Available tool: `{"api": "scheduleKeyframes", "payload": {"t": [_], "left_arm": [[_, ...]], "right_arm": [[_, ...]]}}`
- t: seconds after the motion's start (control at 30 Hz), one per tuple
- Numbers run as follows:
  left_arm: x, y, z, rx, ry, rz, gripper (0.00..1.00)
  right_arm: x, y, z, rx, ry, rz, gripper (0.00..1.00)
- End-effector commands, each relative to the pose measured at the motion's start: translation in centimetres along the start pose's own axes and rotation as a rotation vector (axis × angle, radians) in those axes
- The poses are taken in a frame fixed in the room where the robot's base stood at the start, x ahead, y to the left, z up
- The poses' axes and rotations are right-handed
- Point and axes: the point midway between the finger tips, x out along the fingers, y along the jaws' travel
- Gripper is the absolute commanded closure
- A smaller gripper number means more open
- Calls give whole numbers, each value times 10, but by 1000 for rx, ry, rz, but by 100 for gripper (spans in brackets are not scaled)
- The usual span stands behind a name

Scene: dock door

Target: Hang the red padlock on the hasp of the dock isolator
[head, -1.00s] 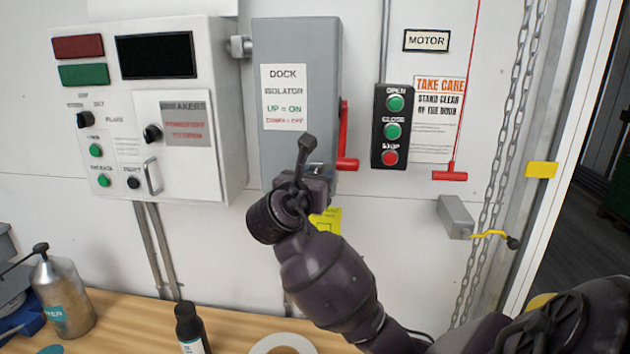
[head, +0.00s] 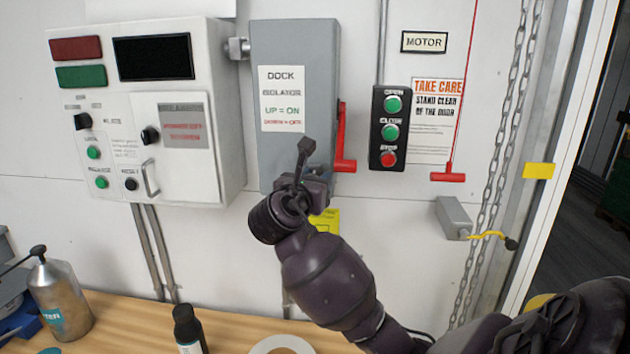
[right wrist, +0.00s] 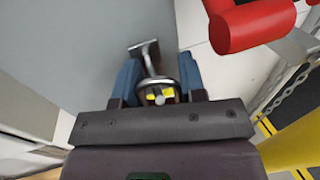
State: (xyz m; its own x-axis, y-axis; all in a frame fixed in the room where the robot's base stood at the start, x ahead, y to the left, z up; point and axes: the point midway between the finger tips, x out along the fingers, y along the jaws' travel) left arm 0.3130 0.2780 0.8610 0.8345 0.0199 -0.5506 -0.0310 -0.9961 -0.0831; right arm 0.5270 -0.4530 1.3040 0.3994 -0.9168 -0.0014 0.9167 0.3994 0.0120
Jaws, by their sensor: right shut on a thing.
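The dock isolator (head: 290,150) is a grey wall box with a white label and a red lever (head: 343,140) on its right side, down. My right gripper (head: 318,175) is at the box's lower right, mostly hidden behind my own wrist. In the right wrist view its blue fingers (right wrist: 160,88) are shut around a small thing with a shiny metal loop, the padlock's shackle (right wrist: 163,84). The red body is hidden. A metal tab, the hasp (right wrist: 145,52), stands just ahead of the loop. I cannot tell whether the loop passes through it. My left gripper is out of view.
The lever shows close to the right gripper in the wrist view (right wrist: 250,25). A breaker cabinet (head: 185,165) is left of the isolator, a button box (head: 389,128) right. A red pull handle (head: 448,177) and chains hang further right. Bottles stand on the wooden bench (head: 225,325).

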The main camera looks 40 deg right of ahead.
Motion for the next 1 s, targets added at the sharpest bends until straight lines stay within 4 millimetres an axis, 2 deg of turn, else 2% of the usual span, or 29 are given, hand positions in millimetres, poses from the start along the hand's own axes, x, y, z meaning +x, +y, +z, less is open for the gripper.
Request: {"api": "scheduleKeyframes", "payload": {"t": [0.13,0.17,0.33,0.87,1.0], "left_arm": [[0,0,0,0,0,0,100],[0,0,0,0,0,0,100],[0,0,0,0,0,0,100],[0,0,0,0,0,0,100],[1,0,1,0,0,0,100]], "right_arm": [[0,0,0,0,0,0,92],[0,0,0,0,0,0,58],[0,0,0,0,0,0,32],[0,1,0,0,0,2,32],[-8,1,0,0,1,3,32]]}}
